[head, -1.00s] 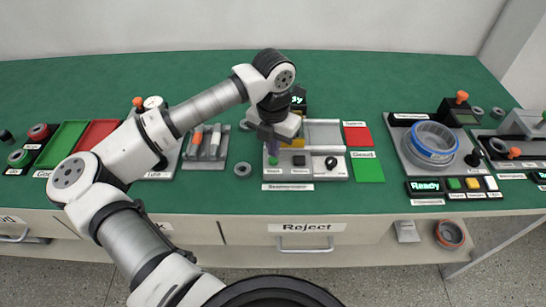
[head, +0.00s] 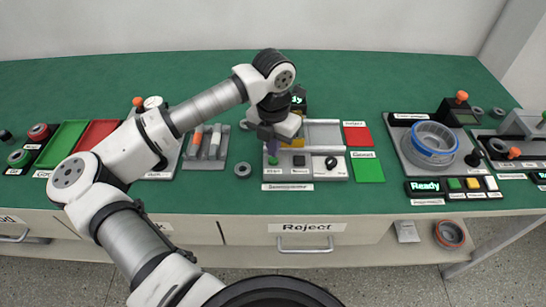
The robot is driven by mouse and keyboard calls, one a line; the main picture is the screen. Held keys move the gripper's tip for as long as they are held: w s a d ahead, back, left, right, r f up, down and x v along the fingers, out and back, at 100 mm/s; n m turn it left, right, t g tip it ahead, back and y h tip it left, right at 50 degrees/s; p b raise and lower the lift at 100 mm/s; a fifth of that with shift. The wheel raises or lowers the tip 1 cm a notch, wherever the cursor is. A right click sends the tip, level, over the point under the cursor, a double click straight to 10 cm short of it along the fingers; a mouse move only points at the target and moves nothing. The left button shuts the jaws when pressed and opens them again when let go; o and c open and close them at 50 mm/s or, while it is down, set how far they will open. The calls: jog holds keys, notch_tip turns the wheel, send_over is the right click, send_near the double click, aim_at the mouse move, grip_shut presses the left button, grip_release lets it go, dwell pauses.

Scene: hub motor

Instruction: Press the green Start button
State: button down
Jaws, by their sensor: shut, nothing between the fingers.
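A green button (head: 273,160) sits at the front left of the grey bench device (head: 316,169) in the middle of the table, above a small label too blurred to read surely. My gripper (head: 271,147) points down just above and behind this button, its fingers shut and empty. From this angle I cannot tell whether the fingertips touch the button. A second green button (head: 454,184) is on the black panel with the lit "Ready" display (head: 425,186) at the right, far from my gripper.
A black button (head: 298,160) and a black ring (head: 331,162) are right of the green button. A red mat (head: 356,136) and a green mat (head: 368,170) lie to the right. A grey ring (head: 243,169) and a tray of cylinders (head: 205,148) are to the left.

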jog(key=shift+f+b, duration=0.3)
jog(key=shift+b, duration=0.05)
jog(key=shift+f+b, duration=0.35)
jog(key=shift+b, duration=0.05)
jog(key=shift+f+b, duration=0.5)
jog(key=shift+r, duration=0.15)
notch_tip(320, 180, up, 14)
jog(key=p, duration=0.5)
jog(key=shift+p, duration=0.35)
dwell(0.3)
